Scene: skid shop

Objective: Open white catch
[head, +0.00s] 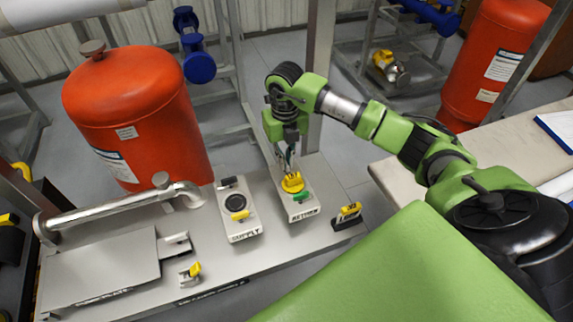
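A pale, whitish catch-like part (176,244) sits at the right edge of a flat grey plate (100,268) on the grey bench. It looks small, and I cannot tell whether it is latched. My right gripper (290,168) points down over the yellow round knob (292,182) on the block labelled RETURN (304,212). Its fingertips are at or just above the knob; contact and finger opening are unclear. It is well to the right of the pale part. My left gripper is not in view.
A block labelled SUPPLY (241,236) with a black dial stands between. A small yellow-handled fitting (190,273) sits in front of the pale part. A silver pipe (120,208) and red tank (135,110) stand behind. A yellow-black tag (348,214) is right.

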